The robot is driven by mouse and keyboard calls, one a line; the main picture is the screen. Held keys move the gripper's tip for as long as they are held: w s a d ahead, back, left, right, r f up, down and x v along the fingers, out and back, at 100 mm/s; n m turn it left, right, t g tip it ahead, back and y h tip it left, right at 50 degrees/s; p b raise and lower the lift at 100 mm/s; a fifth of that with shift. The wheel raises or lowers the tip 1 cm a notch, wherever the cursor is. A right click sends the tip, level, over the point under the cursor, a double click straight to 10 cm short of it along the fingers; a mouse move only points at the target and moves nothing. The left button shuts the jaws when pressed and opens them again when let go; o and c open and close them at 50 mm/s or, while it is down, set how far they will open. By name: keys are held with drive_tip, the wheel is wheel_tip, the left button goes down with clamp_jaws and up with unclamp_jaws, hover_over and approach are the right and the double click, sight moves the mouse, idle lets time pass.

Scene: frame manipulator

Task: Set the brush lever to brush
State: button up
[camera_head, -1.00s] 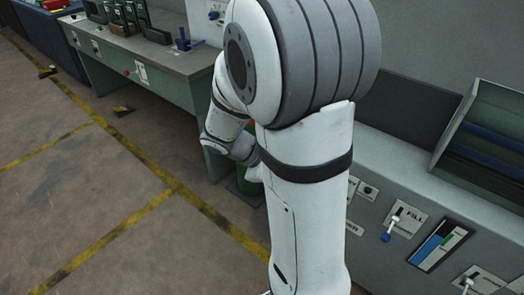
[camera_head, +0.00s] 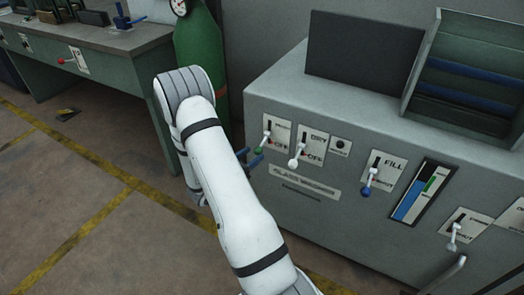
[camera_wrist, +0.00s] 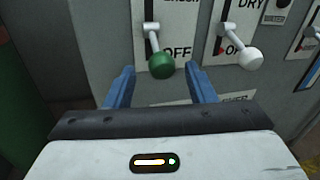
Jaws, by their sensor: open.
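The brush lever is a grey stick with a green knob (camera_wrist: 161,65) on a white plate at the left end of the washer's front panel. In the wrist view its knob hangs down beside the word OFF. The lever also shows in the head view (camera_head: 262,143), just right of my gripper. My gripper (camera_wrist: 159,76) is open, with one blue finger on each side of the green knob in the wrist view. The knob appears between or just beyond the fingertips; I cannot tell whether they touch it. In the head view my arm partly hides the gripper (camera_head: 249,160).
The dry lever with a white knob (camera_wrist: 250,58) is close on the right. The fill lever with a blue knob (camera_head: 367,189) and a level gauge (camera_head: 422,192) are further right. A green gas cylinder (camera_head: 202,45) stands left of the washer, beside a workbench (camera_head: 110,40).

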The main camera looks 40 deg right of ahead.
sight(261, 148)
drive_tip(key=d, duration=0.5)
drive_tip(key=shift+w+d+b, duration=0.2)
drive_tip(key=shift+w+b, duration=0.1)
drive_tip(key=shift+w, duration=0.05)
clamp_jaws()
drive_tip(key=shift+w+r, duration=0.1)
